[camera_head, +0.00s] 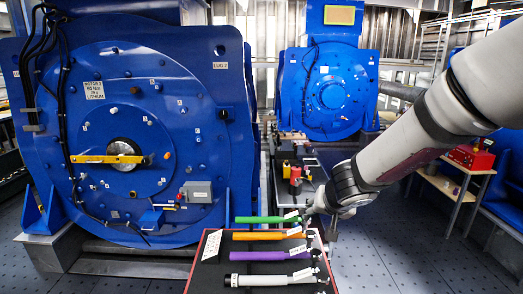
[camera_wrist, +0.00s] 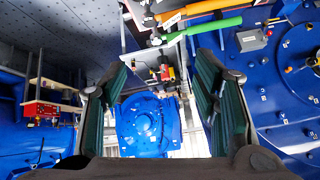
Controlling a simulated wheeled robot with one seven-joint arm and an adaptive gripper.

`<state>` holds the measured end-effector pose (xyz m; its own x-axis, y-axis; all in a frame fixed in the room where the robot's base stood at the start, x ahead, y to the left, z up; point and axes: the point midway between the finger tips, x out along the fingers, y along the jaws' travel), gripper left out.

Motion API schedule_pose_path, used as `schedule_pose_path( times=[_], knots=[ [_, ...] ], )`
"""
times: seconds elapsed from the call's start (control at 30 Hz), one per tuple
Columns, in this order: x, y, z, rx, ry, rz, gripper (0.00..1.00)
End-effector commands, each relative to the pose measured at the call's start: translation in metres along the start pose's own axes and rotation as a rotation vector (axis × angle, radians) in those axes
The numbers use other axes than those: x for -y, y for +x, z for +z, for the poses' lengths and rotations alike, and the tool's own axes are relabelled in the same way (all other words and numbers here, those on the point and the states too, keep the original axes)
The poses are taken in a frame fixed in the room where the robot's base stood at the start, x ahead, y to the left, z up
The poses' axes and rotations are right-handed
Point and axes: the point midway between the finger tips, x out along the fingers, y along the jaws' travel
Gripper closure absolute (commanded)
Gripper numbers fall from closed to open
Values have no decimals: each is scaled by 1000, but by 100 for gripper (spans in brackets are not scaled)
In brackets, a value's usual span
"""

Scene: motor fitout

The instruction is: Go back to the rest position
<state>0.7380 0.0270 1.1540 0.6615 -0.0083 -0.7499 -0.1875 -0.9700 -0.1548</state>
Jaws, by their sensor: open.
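My gripper (camera_head: 322,224) is at the right edge of the tool tray, near the end of the green-handled tool (camera_head: 265,219). In the wrist view my gripper (camera_wrist: 164,60) has its two dark green finger pads wide apart, with nothing held between them. My arm reaches in from the upper right. On the tray, an orange-handled tool (camera_head: 262,236), a purple-handled tool (camera_head: 268,255) and a white-handled tool (camera_head: 265,280) lie in rows with white labels. In the wrist view the green tool (camera_wrist: 208,28) and the orange tool (camera_wrist: 195,9) show beyond the fingers.
The dark tray (camera_head: 212,268) has a red rim. A large blue motor (camera_head: 110,110) with a yellow bar (camera_head: 100,159) fills the left. A second blue motor (camera_head: 325,95) stands behind. A small table (camera_head: 450,185) with a red box (camera_head: 470,158) is at right. Floor at lower right is clear.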

Motion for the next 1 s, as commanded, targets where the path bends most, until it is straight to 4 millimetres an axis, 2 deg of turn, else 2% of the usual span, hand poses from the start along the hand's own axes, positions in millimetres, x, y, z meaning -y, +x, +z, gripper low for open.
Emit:
schedule_pose_path(
  times=[0.03, 0.1, 0.2, 0.3, 0.43, 0.57, 0.7, 0.83, 1.0],
  knots=[
    [13, -20, -8, -34, -38, -39, 45],
    [28, -45, -13, -59, -84, -94, 45],
    [45, -83, -10, -66, -145, -160, 45],
    [55, -121, 2, -47, -201, -206, 45],
    [53, -169, 27, 5, -259, -228, 45],
    [35, -214, 58, 72, -293, -205, 45],
    [1, -256, 94, 144, -297, -137, 45],
    [-32, -284, 121, 193, -279, -61, 45],
    [-61, -301, 139, 225, -251, 6, 45]
  ],
)
